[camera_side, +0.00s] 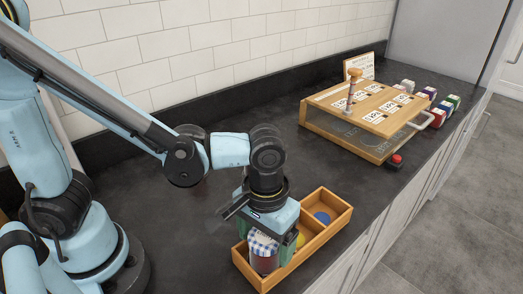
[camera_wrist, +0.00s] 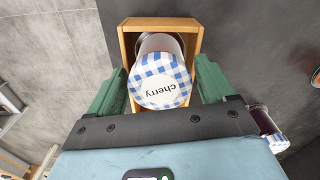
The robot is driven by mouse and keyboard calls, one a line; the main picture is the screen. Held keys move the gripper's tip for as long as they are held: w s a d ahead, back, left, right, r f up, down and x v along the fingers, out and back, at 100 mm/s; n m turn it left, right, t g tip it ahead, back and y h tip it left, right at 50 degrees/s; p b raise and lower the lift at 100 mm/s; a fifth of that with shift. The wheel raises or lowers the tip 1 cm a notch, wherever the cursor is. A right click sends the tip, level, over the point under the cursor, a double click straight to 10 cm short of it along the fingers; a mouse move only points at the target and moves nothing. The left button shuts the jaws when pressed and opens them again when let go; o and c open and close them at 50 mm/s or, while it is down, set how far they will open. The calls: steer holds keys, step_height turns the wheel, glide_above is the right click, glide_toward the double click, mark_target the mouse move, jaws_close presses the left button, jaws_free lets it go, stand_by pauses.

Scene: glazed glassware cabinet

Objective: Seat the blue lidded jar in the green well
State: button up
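A jar with a blue-and-white checked lid (camera_side: 263,243) stands at the near end of a wooden tray (camera_side: 335,232). Its lid, lettered "cherry", shows in the wrist view (camera_wrist: 160,82). My gripper (camera_side: 268,238) is low over the tray, its green fingers on either side of the lid; they look close to it, but whether they touch cannot be told. The tray has a yellow well (camera_side: 300,240) and a blue well (camera_side: 322,217). No green well shows; the tray floor under the jar is hidden.
Counter between tray and cabinet is clear.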

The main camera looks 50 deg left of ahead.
steer(key=shift+o, duration=0.4)
steer(key=shift+r, duration=0.15)
step_height(320, 180, up, 12)
steer(key=w+a+f+m+t, duration=0.1)
steer(key=w+a+f+t, duration=0.1)
steer(key=a, duration=0.6)
steer(key=w+a+f+m+t, duration=0.1)
steer(key=w+a+f+t, duration=0.1)
steer(key=a+t, duration=0.3)
steer(key=a, duration=0.4)
